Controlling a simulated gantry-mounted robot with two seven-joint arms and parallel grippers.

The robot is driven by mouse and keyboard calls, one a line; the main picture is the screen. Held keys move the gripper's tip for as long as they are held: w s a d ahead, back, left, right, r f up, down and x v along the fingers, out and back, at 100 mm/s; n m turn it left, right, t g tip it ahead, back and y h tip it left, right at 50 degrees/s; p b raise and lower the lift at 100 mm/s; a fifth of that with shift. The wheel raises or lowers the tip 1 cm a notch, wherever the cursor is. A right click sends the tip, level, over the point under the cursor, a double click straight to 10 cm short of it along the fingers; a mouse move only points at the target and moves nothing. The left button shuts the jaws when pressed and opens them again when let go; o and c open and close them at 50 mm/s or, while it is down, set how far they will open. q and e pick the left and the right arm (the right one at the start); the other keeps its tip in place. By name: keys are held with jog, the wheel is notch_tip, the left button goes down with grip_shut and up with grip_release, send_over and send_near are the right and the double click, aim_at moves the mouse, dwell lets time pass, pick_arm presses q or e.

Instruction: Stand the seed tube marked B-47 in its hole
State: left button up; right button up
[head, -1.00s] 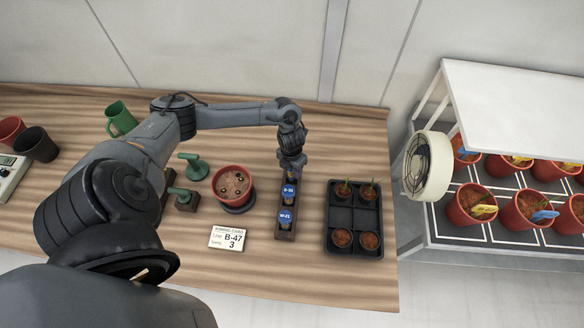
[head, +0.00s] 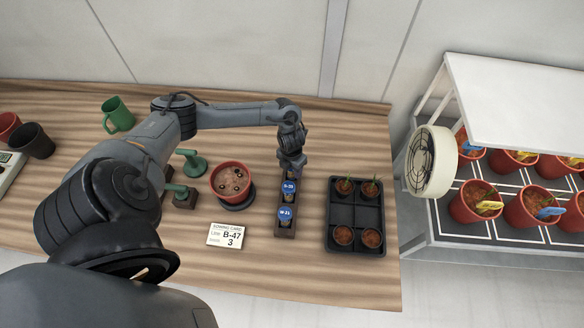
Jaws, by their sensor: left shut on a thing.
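A dark narrow rack (head: 285,235) stands near the middle of the table. Two tubes with blue caps stand in it: the front one (head: 285,212) seems to read W-21, and the other (head: 288,187) has a small label ending in 35. My left gripper (head: 291,168) points down over the rack's far end, behind these two tubes. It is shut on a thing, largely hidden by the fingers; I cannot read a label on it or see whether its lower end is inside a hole. A white card (head: 231,235) reads B-47 and 3. My right gripper is out of view.
A red pot of soil (head: 231,180) stands left of the rack, near green-handled tools (head: 193,163). A black tray (head: 355,243) with seedlings is to the right. A green mug (head: 118,114), dark pot (head: 32,141) and fan (head: 432,162) stand farther out.

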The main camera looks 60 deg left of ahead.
pick_arm(q)
jog(key=o, duration=1.5)
jog(key=shift+c, duration=0.2)
jog(key=shift+r+p, duration=3.25)
jog(key=shift+r, duration=0.5)
jog(key=shift+s+r, duration=0.1)
jog(key=shift+r+p, duration=1.65)
jog(key=shift+r, duration=0.25)
